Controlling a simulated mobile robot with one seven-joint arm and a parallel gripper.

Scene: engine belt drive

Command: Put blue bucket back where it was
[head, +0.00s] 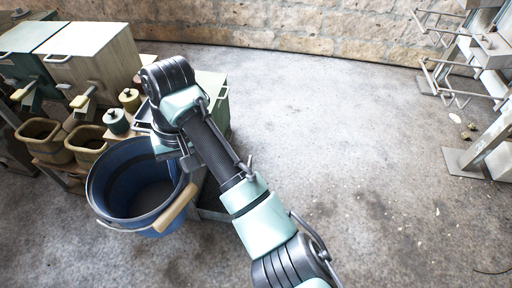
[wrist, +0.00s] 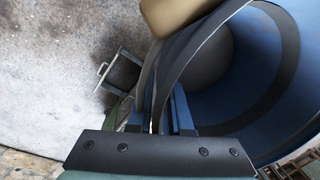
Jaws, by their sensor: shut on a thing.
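The blue bucket (head: 115,211) is at the left in the head view, in front of a low shelf. Its open top faces up and its inside looks empty. A wire handle with a wooden grip (head: 176,208) hangs over its near right side. In the wrist view the bucket (wrist: 292,70) fills the right side, with its rim running between my fingers. My gripper (wrist: 163,112) is shut on that rim. In the head view my wrist hides the fingertips and part of the rim. I cannot tell whether the bucket's bottom touches the floor.
Left of the bucket, a low shelf holds olive pots (head: 88,146) and small lidded jars (head: 116,122). Pale cabinets (head: 95,60) stand behind. A dark open box (wrist: 122,72) lies near the bucket. A metal rack (head: 485,150) stands far right. The middle floor is clear.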

